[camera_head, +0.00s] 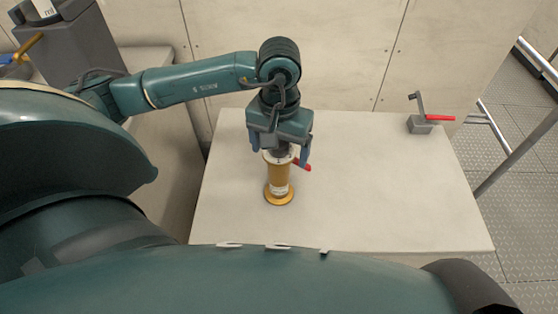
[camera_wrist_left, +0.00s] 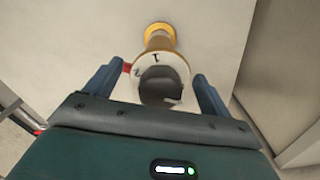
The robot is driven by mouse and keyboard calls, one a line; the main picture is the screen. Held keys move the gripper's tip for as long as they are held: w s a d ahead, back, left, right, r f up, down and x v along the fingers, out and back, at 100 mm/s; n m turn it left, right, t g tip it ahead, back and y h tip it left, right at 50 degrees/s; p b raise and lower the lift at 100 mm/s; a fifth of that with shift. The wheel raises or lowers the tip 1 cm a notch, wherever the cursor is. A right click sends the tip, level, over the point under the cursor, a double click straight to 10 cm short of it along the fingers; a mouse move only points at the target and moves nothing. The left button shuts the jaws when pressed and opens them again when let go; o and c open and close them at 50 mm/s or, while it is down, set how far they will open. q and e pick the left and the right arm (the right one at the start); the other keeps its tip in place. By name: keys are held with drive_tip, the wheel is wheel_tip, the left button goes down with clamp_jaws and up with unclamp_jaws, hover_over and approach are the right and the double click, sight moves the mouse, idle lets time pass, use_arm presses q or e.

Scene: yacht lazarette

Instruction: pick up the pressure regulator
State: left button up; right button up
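The pressure regulator, which I take to be the upright brass-coloured body (camera_head: 279,177) with a round foot, stands on the pale table top. In the left wrist view its dark knob (camera_wrist_left: 161,86) and a pale marked collar show, with the brass foot (camera_wrist_left: 159,32) beyond. My left gripper (camera_head: 280,156) points down over its top. Its two blue fingers (camera_wrist_left: 158,72) stand on either side of the knob and collar, open, with gaps visible. The upper part is partly hidden by the gripper in the head view. My right gripper is not in view.
A red piece (camera_head: 302,165) shows just right of the brass body. A grey block with an upright lever and red handle (camera_head: 422,118) stands at the table's back right. The table (camera_head: 390,195) is otherwise clear. Metal rails (camera_head: 520,145) run at the right.

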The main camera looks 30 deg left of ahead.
use_arm(q)
drive_tip(key=c, duration=1.7)
